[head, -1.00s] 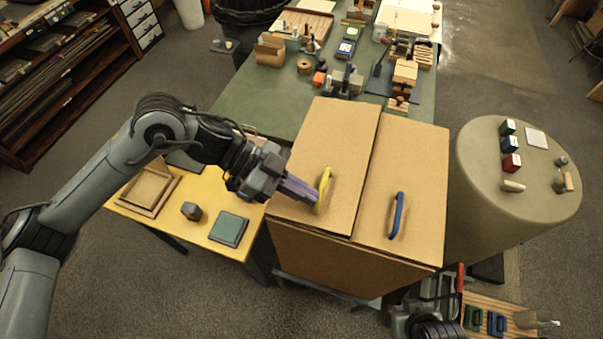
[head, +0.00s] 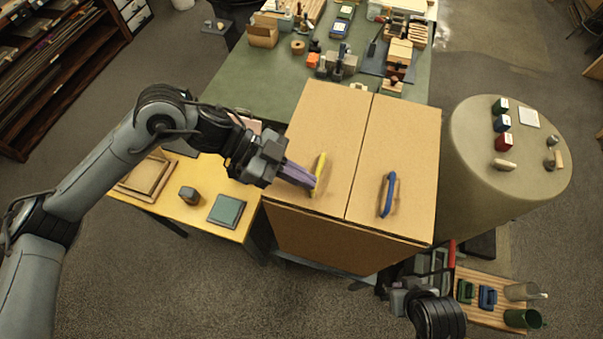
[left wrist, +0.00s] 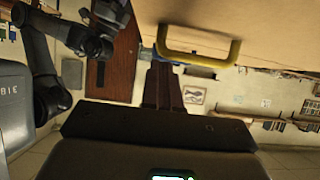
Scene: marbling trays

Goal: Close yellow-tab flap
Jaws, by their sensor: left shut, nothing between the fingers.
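The cardboard box has two top flaps. The left flap (head: 328,121) carries a yellow tab (head: 319,176) shaped like a handle. The right flap (head: 402,144) carries a blue tab (head: 387,194). Both flaps lie about level, with a thin seam between them. My left gripper (head: 313,184) is shut and empty, its purple fingers right beside the yellow tab on its left. In the left wrist view the yellow tab (left wrist: 198,56) hangs above the shut fingers (left wrist: 162,84); contact is unclear. My right gripper (head: 394,296) is partly visible low in the head view; its jaws are unclear.
A yellow table (head: 176,214) with a tray and small blocks stands left of the box. A green bench (head: 265,83) with tools is behind it. A round pedestal (head: 535,175) stands at right, and a slatted wooden board (head: 490,312) with tabs and cups at lower right.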

